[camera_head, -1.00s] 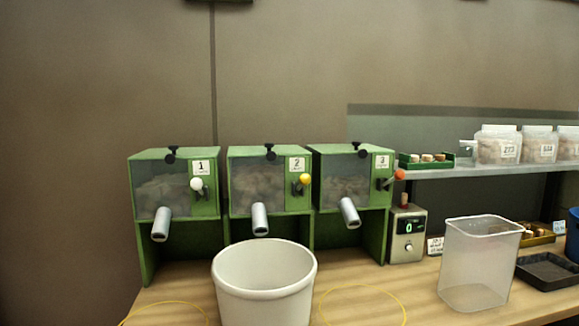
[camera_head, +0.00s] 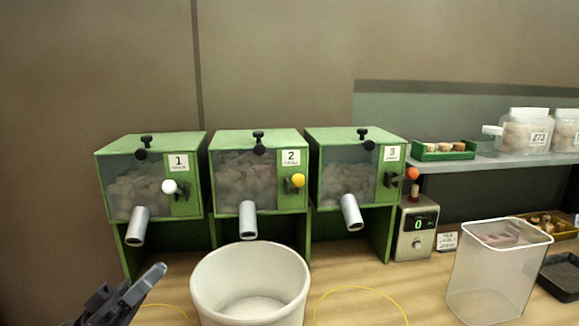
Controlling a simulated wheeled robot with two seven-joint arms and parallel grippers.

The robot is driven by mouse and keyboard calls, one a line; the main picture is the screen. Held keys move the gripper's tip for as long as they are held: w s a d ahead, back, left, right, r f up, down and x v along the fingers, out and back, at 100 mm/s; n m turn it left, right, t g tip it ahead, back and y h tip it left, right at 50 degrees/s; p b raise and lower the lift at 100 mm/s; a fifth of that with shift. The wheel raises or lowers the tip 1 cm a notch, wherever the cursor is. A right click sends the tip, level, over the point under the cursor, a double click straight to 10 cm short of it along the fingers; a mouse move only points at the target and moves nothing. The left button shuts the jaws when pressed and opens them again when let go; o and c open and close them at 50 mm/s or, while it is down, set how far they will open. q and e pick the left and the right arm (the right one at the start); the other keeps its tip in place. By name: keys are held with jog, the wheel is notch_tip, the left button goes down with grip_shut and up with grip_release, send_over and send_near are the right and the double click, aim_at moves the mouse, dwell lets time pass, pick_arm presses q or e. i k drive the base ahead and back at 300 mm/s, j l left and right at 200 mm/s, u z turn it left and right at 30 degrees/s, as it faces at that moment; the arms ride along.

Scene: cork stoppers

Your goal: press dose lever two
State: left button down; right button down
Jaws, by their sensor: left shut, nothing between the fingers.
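Dispenser two (camera_head: 259,180) is the middle of three green boxes with clear fronts, marked 2. Its dose lever has a yellow knob (camera_head: 297,181) on the right of its front. Its metal spout (camera_head: 248,220) points down above a white bucket (camera_head: 207,290), which stands in front of it. My left gripper (camera_head: 152,278) shows at the bottom left, shut and empty, left of the bucket and well below and apart from the yellow knob. My right gripper is out of view.
Dispenser one with a white knob (camera_head: 169,187) stands left, dispenser three with an orange knob (camera_head: 412,174) right. A counter box (camera_head: 415,230) reading 0 and a clear bin (camera_head: 492,275) stand further right. Yellow rings (camera_head: 360,289) lie on the table beside the bucket.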

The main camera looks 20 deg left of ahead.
aim_at(298, 180)
jog(key=i, duration=0.95)
